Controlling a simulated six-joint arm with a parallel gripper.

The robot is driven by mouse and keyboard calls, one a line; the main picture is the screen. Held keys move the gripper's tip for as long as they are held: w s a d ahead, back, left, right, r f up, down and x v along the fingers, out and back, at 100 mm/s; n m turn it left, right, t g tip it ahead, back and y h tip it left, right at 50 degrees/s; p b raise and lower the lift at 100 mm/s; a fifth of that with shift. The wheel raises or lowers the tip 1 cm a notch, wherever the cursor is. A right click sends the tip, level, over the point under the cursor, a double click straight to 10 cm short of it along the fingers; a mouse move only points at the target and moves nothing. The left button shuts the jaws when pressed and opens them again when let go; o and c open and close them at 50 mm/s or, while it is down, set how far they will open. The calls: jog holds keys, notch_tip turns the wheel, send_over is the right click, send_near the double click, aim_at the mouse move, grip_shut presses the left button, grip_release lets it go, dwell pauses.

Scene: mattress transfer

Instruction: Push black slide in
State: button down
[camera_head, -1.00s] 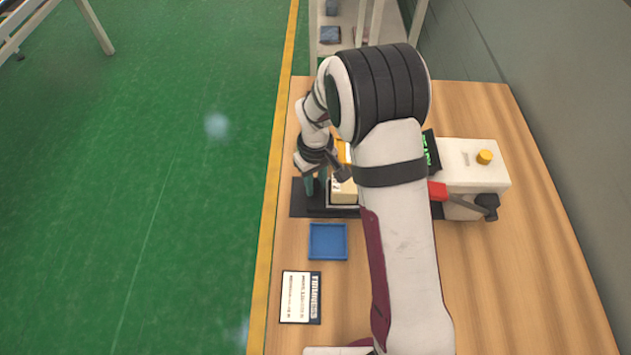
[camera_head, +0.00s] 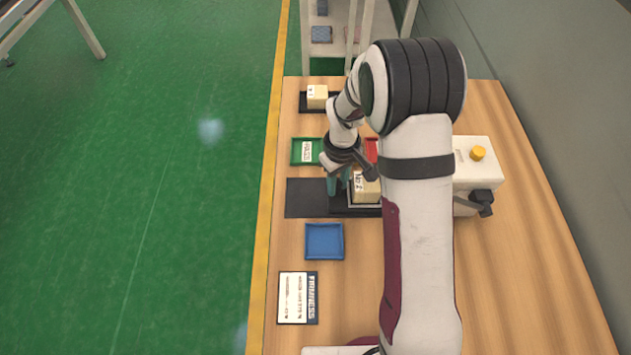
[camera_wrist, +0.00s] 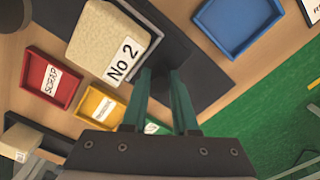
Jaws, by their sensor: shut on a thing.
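The tan block labelled No 2 (camera_head: 366,187) sits on the black slide (camera_head: 350,210), next to the white machine (camera_head: 478,165). In the wrist view the block (camera_wrist: 102,40) is beside my fingers and the slide (camera_wrist: 168,52) is under and past the fingertips. My gripper (camera_head: 339,187) is at the slide's left end, left of the block. Its green fingers (camera_wrist: 165,78) are shut on a dark part of the slide; the exact grip spot is hard to make out. My arm hides the slide's right end where it meets the machine.
A dark flat base (camera_head: 305,198) lies bare to the left. A blue tray (camera_head: 324,242) and a printed card (camera_head: 298,298) are in front. A green tray (camera_head: 303,151), a red tray (camera_head: 371,148) and another block (camera_head: 317,95) are behind. The wrist view also shows a yellow tray (camera_wrist: 92,105).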

aim_at(350, 193)
jog(key=shift+d, duration=1.5)
jog(key=c, duration=1)
grip_release()
notch_tip(350, 193, up, 16)
jog(key=shift+f, duration=0.1)
